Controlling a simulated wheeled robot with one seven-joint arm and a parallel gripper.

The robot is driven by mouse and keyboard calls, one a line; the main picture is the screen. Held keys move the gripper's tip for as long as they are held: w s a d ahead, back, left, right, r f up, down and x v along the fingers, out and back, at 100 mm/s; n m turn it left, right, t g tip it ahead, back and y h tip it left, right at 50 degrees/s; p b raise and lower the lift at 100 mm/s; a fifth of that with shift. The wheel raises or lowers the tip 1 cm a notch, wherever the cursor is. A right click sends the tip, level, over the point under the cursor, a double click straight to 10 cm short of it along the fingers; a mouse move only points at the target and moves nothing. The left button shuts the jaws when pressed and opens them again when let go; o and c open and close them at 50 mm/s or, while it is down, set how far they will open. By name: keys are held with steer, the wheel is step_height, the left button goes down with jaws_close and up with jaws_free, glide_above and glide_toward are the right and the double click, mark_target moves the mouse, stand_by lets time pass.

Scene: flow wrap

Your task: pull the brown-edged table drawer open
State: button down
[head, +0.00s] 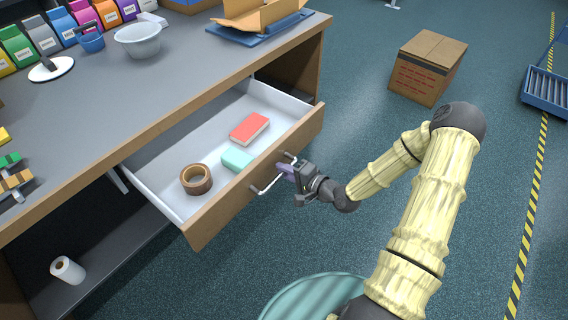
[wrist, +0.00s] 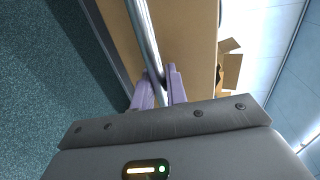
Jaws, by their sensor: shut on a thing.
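The brown-edged drawer (head: 214,226) stands pulled out from under the grey-topped table (head: 200,85), its white inside showing. Its front carries a silver bar handle (head: 262,190). My gripper (head: 282,170) is shut on the handle from the front, at about its middle. In the wrist view the purple fingers (wrist: 160,90) stand on either side of the metal bar (wrist: 145,40), with the brown drawer front (wrist: 190,35) behind it. Inside the drawer lie a roll of brown tape (head: 197,180), a teal block (head: 237,158) and a red block (head: 249,128).
A cardboard box (head: 427,68) stands on the floor at the upper right. A white bowl (head: 138,40) and several coloured packs stand on the tabletop. A white roll (head: 68,270) lies on the lower shelf.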

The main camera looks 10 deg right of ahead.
steer(key=shift+s+a, duration=0.25)
steer(key=shift+s, duration=0.05)
steer(key=c, duration=1.5)
jaws_free()
steer(key=shift+c, duration=0.2)
steer(key=shift+o, duration=0.2)
steer(key=shift+w, duration=0.1)
steer(key=shift+d, duration=0.2)
steer(key=p+v, duration=0.2)
steer(key=v, duration=1.5)
steer(key=shift+d+f, duration=0.1)
